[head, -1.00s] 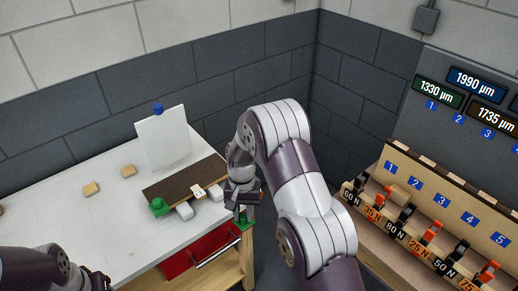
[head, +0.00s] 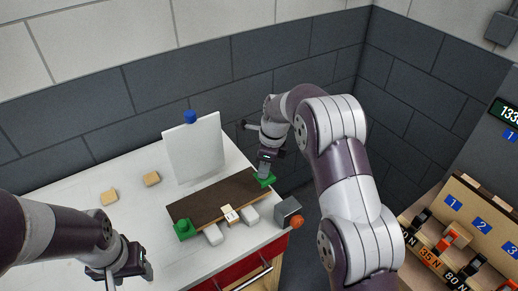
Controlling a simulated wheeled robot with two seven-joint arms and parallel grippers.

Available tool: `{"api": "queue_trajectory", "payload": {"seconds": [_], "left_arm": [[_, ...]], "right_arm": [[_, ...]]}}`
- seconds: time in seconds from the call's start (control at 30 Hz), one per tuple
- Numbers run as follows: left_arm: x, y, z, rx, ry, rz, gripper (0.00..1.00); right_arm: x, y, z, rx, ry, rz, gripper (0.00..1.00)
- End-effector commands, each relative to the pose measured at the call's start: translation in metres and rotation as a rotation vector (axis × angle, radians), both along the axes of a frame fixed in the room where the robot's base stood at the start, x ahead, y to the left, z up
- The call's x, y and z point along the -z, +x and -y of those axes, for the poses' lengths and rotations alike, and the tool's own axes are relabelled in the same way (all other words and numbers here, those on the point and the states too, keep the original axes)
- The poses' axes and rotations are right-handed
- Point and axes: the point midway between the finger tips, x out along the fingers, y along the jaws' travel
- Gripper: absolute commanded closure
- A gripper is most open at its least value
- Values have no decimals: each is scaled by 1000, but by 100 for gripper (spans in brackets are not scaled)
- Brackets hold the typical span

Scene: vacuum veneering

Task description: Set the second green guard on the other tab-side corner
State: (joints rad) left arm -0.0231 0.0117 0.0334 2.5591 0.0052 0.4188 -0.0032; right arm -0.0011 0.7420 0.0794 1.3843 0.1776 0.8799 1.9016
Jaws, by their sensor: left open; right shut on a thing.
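The dark brown board (head: 222,201) lies on the white table, with a pale tab (head: 230,214) at its front edge. One green guard (head: 183,230) sits at the board's front left corner. My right gripper (head: 266,166) is shut on the second green guard (head: 265,179), at the board's right end. The gripper partly covers that guard, and I cannot tell whether it is fully seated on the corner. My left gripper (head: 128,272) is open and empty, low at the left, away from the board.
Two white blocks (head: 213,235) lie along the board's front edge. A white panel with a blue knob (head: 193,150) stands behind the board. A grey block with an orange ball (head: 288,211) is at the table's right edge. Numbered clamps stand at the right.

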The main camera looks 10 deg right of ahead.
Motion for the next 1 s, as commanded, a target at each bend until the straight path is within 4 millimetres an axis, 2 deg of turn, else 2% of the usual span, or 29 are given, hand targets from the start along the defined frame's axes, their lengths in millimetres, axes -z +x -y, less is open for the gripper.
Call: {"api": "queue_trajectory", "payload": {"seconds": [0.37, 0.57, 1.0], "left_arm": [[-1, 0, 0, 0, 0, -1, 43], [-11, 0, 0, 0, 0, -1, 43], [15, -1, 0, 0, 0, -1, 43]], "right_arm": [[0, 0, 0, -2, 0, 0, 100], [-4, 0, -1, -2, 1, 0, 100], [51, 0, -1, -3, 1, 0, 100]]}}
